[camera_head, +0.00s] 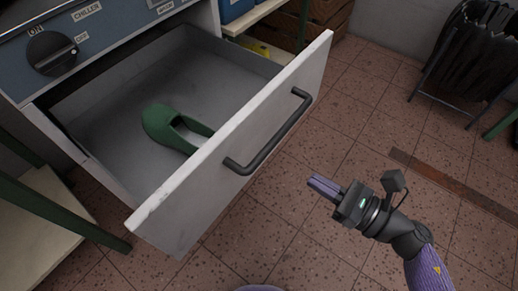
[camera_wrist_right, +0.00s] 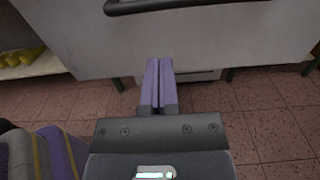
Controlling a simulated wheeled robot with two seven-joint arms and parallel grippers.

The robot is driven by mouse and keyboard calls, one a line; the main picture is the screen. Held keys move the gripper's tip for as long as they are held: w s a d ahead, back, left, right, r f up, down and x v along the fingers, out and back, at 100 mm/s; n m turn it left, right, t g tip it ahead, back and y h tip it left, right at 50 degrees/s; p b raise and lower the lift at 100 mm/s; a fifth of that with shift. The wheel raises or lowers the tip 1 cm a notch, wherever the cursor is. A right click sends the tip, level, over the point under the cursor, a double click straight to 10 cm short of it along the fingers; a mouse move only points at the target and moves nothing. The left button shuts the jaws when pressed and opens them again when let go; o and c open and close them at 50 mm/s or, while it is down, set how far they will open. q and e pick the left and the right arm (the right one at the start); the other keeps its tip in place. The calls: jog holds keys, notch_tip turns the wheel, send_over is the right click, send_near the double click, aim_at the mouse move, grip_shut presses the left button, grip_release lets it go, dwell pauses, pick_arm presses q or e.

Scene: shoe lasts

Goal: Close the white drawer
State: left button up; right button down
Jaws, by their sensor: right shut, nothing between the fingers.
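The white drawer (camera_head: 228,150) is pulled open from the cabinet, with its front facing the lower right. A dark bar handle (camera_head: 270,135) is on its front; part of the handle shows at the top of the right wrist view (camera_wrist_right: 190,5). A green shoe last (camera_head: 175,128) lies on the drawer floor. My right gripper (camera_head: 313,184) is shut and empty, in front of the drawer front and apart from it, to the lower right of the handle. In the right wrist view its fingers (camera_wrist_right: 158,85) are together, pointing toward the drawer front. My left gripper is not in view.
The cabinet's blue panel (camera_head: 95,30) with a black knob (camera_head: 52,53) is above the drawer. A green-framed shelf (camera_head: 45,225) stands at left. A black bin bag on a stand (camera_head: 470,55) is at upper right. The tiled floor (camera_head: 330,245) around my right gripper is clear.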

aim_at(250, 141)
jog(key=b+x, duration=0.1)
jog(key=x, duration=1.2)
jog(key=shift+r+b, duration=0.1)
jog(key=shift+b, duration=0.25)
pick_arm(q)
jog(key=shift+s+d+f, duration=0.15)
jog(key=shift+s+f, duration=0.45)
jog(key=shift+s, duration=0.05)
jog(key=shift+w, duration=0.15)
